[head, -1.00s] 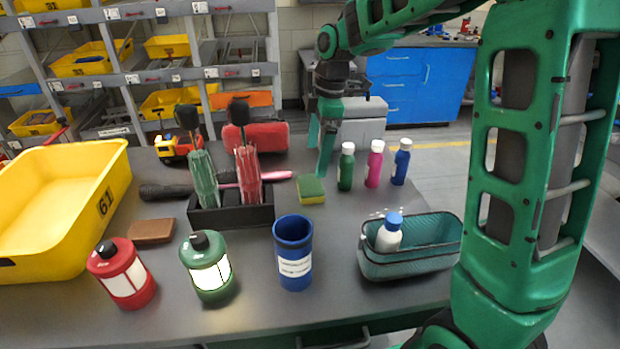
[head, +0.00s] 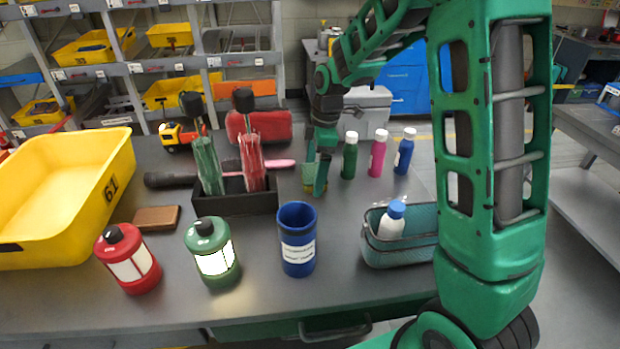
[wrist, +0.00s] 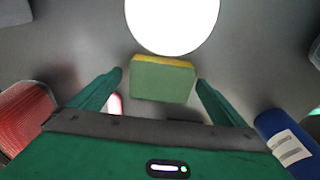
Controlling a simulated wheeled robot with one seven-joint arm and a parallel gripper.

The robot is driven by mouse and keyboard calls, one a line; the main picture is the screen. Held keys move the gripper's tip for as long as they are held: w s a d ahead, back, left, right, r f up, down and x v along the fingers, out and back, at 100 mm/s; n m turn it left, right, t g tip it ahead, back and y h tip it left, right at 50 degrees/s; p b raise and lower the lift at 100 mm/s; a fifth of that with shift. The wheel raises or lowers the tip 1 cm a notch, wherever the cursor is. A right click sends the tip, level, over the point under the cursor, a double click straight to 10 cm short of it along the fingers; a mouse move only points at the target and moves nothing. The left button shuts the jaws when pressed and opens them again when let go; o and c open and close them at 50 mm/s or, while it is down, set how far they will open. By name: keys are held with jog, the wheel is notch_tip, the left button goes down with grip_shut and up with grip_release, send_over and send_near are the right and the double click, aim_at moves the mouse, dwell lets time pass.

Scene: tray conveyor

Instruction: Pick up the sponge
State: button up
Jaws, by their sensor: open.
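The sponge, green with a yellow layer, lies on the table behind the blue cup; in the head view (head: 308,184) my fingers hide much of it. In the wrist view the sponge (wrist: 162,82) shows clearly, with its green face toward the camera and a yellow edge at the top. My gripper (head: 318,178) points down at the sponge from above. In the wrist view its fingers (wrist: 160,79) are open, one on each side of the sponge, with a gap on both sides.
Green (head: 349,156), pink (head: 377,155) and blue (head: 404,153) bottles stand right of the sponge. The black holder (head: 237,201) with two umbrellas stands left, the blue cup (head: 297,240) in front. A bright white disc (wrist: 172,22) beside the sponge is unidentified.

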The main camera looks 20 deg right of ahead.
aim_at(314, 172)
jog(key=shift+f, duration=0.15)
jog(key=shift+c, duration=0.3)
jog(key=c, duration=1)
jog(key=shift+c, duration=0.2)
notch_tip(314, 172, up, 10)
